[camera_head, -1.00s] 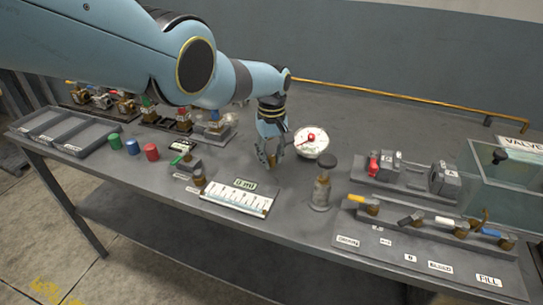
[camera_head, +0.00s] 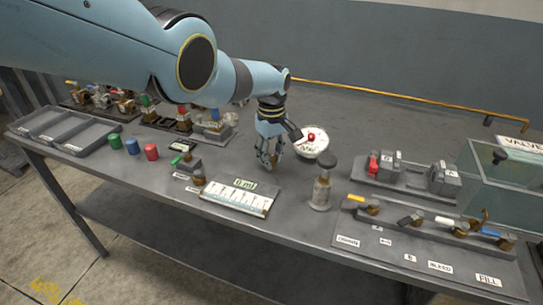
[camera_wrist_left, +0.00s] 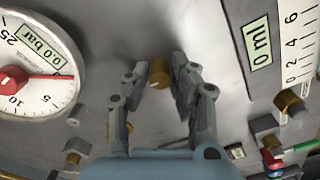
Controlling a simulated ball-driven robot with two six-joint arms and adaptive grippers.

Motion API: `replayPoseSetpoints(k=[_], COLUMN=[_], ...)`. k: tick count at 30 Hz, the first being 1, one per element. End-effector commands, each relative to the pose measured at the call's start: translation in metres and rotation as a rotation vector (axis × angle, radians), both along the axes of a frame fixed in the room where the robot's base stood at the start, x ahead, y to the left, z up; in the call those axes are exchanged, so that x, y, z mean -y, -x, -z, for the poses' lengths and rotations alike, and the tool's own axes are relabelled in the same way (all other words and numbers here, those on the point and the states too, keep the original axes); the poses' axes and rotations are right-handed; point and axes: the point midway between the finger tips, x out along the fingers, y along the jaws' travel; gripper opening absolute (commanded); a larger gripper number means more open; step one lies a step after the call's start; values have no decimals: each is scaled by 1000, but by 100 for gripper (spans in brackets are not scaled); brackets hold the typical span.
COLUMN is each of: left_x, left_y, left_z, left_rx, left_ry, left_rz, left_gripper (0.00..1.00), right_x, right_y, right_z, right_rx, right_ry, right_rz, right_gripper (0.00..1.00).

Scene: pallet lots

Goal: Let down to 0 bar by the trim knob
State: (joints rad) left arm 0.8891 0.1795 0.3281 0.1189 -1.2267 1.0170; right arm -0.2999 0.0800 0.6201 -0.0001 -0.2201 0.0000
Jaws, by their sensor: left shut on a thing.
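My left gripper (camera_head: 268,165) is shut on a small brass knob (camera_wrist_left: 159,73), which sits between its fingertips in the left wrist view. In the head view the gripper points down at the bench and hides the knob. The round white pressure gauge (camera_head: 313,148) stands just right of the gripper. In the left wrist view the gauge (camera_wrist_left: 40,95) has a red hub and a red needle, and its small display reads 0.0 bar. My right gripper is not in view.
A scale plate with a 0 ml display (camera_head: 240,203) lies in front of the gripper. A valve row (camera_head: 430,225) and a clear tank (camera_head: 500,175) are at the right. Coloured cylinders (camera_head: 133,147) and grey trays (camera_head: 70,132) are at the left.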

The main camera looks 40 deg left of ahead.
Motion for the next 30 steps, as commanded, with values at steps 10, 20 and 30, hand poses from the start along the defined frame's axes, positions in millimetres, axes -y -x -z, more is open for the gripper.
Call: replayPoseSetpoints(k=[10, 20, 30], left_x=[0, -1, -1], left_y=[0, -2, -2], left_z=[0, -7, -59], left_rx=[1, 4, 7], left_ry=[-1, -1, -2], left_rz=[1, 1, 1], left_gripper=[46, 46, 46], right_x=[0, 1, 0], right_y=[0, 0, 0], right_z=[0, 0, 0], right_rx=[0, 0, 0], right_ry=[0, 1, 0], right_rz=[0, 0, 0], right_gripper=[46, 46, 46])
